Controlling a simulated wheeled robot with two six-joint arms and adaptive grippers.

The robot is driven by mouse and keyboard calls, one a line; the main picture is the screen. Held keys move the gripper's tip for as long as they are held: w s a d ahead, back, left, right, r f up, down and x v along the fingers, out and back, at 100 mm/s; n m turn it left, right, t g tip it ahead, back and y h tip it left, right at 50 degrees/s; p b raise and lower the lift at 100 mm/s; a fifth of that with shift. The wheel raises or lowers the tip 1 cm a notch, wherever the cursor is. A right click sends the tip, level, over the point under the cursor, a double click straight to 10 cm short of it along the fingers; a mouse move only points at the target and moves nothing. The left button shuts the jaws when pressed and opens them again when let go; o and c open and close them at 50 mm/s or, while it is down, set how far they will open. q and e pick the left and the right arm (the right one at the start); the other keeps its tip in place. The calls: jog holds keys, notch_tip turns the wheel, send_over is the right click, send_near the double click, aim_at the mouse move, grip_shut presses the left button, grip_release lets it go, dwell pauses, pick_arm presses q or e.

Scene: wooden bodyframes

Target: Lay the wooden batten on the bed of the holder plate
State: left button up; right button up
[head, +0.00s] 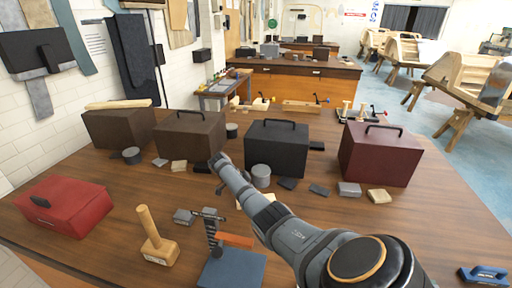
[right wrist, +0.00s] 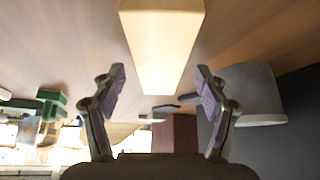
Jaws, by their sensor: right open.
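A pale wooden piece, likely the batten, shows in the right wrist view (right wrist: 162,45), with its near end pointing down between the fingers. My right gripper (right wrist: 160,95) is open, with one finger on each side of that end and a visible gap on both sides. In the head view my right arm reaches in from the lower right to the middle of the bench, and its fingers cannot be made out. A bit of pale wood (head: 240,203) shows beside the arm. I cannot tell which fixture is the holder plate. My left gripper is not in view.
A black case (head: 276,150), a brown case (head: 188,137) and a dark red case (head: 380,155) stand behind. A grey cylinder (head: 261,176) stands by the arm. A mallet (head: 155,240), a blue-based stand (head: 232,270) and a red box (head: 65,207) are in front. The bench's right front is mostly clear.

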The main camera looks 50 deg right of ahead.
jog(key=shift+s+d+f, duration=0.1)
jog(key=shift+f, duration=0.1)
jog(key=c, duration=1.4)
jog(key=shift+r, duration=0.1)
jog(key=shift+r, duration=0.1)
jog(key=shift+c, duration=0.2)
